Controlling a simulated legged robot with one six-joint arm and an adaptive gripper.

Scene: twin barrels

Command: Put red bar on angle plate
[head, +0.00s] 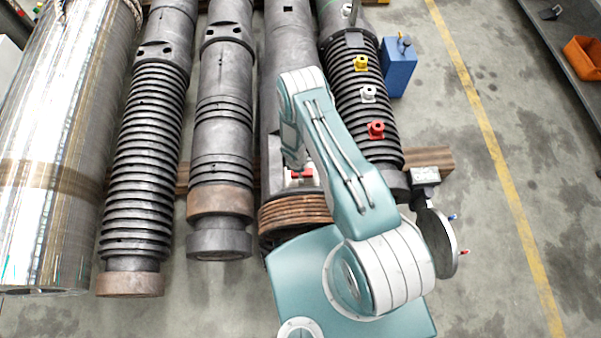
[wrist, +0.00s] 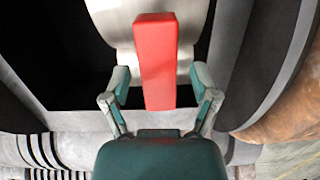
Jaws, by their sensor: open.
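The red bar (wrist: 155,60) stands out in the wrist view, its long side running up the picture between my gripper's fingers. My gripper (wrist: 160,75) is open, with a finger on each side of the bar and a visible gap on both sides. In the head view the red bar (head: 302,174) is a small red patch below the end of my arm, partly hidden by it. A pale metal piece (wrist: 112,18) with dark areas around it lies behind the bar. I cannot tell whether this is the angle plate.
Large dark barrels (head: 222,130) lie side by side. A ribbed barrel (head: 360,85) carries yellow, white and red fittings. A small silvery block (head: 425,175) sits right of my arm.

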